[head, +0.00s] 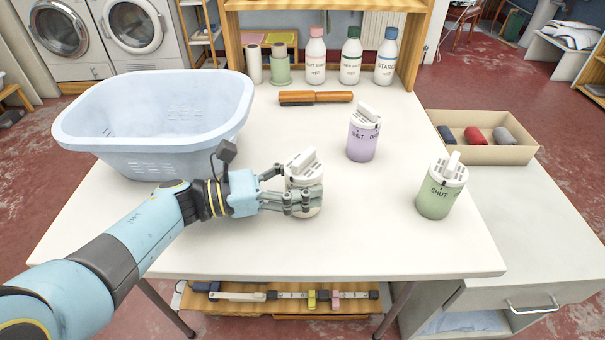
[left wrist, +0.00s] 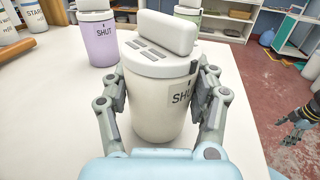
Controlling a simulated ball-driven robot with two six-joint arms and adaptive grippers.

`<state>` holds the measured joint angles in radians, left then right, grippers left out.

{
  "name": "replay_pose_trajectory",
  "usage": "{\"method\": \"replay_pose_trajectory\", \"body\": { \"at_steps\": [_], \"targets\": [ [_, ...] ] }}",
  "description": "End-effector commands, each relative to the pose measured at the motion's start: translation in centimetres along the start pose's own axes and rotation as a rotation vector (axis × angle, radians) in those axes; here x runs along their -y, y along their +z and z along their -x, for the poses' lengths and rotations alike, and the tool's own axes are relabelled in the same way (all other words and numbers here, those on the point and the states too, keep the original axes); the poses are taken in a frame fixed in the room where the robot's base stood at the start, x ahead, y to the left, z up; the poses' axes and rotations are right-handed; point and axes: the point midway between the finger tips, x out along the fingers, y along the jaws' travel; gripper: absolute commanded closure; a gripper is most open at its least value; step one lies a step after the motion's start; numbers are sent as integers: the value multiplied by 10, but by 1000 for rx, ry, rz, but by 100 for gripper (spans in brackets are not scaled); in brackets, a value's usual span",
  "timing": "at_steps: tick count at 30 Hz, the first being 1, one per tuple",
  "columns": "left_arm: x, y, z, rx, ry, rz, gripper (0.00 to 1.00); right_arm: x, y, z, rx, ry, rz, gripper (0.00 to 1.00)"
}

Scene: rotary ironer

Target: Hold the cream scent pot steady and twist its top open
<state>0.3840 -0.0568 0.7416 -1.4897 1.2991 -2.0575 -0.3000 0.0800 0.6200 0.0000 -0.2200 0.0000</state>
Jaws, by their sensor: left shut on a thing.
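My left gripper (head: 303,200) is shut around the pot's body, one finger on each side in the left wrist view (left wrist: 160,98). The fingers hide part of the body. My right gripper (left wrist: 298,128) shows only at the right edge of the left wrist view, away from the pot; its opening is unclear.
A lilac pot (head: 363,140) and a green pot (head: 438,192) stand to the right. A blue basket (head: 150,150) is at left. The table front is clear.

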Motion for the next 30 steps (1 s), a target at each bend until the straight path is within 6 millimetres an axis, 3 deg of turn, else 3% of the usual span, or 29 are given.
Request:
{"method": "replay_pose_trajectory", "body": {
  "at_steps": [23,24,27,30],
  "targets": [
    [0,-7,0,-1,0,1,74,0,0,0,0,0,0,23],
    [0,-7,0,-1,0,1,39,0,0,0,0,0,0,23],
    [0,-7,0,-1,0,0,26,0,0,0,0,0,0,23],
    [0,-7,0,-1,0,0,26,0,0,0,0,0,0,23]
  ]
}}
